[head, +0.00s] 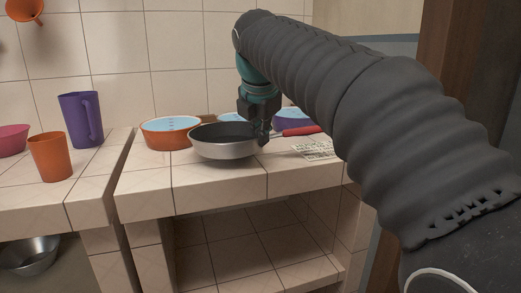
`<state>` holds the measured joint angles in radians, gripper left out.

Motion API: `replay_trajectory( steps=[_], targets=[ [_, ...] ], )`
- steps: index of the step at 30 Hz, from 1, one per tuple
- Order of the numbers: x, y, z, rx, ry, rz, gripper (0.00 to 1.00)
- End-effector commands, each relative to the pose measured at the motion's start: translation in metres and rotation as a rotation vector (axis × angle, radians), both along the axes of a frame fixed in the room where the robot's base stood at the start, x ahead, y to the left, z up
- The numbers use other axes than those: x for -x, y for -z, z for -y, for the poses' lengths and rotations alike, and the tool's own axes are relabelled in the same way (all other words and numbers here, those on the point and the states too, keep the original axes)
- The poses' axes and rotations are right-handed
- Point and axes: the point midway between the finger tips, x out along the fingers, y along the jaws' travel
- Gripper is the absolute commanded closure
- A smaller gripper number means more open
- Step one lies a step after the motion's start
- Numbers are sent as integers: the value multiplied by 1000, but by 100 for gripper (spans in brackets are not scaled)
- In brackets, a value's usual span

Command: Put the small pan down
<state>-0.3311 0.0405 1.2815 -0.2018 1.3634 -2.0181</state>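The small pan (222,149) has a silver outside, a dark inside and a red handle (302,131) that points right. It is level at the front of the tiled counter (217,184). I cannot tell whether its base touches the tiles or hangs just above them. My gripper (263,136) points down at the pan's right side, where the handle meets the rim, and appears shut on it. The fingertips are dark and partly merge with the pan, so the exact contact is hidden.
An orange bowl (160,138) with a light blue inside stands behind left of the pan. A purple bowl (288,124) is behind the gripper. A patterned white item (315,149) lies right. A purple jug (81,120) and orange cup (50,157) stand on the left counter, across a gap.

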Motion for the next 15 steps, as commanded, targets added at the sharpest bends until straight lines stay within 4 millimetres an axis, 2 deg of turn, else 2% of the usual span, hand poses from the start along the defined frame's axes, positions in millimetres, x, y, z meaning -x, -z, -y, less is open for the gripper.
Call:
replay_trajectory(
  steps=[1, 4, 15],
  targets=[
    [1, 13, 0, 0, -1, 0, 100],
    [0, 27, -1, -1, 0, 2, 100],
    [0, 28, -1, -1, -2, 1, 100]
  ],
)
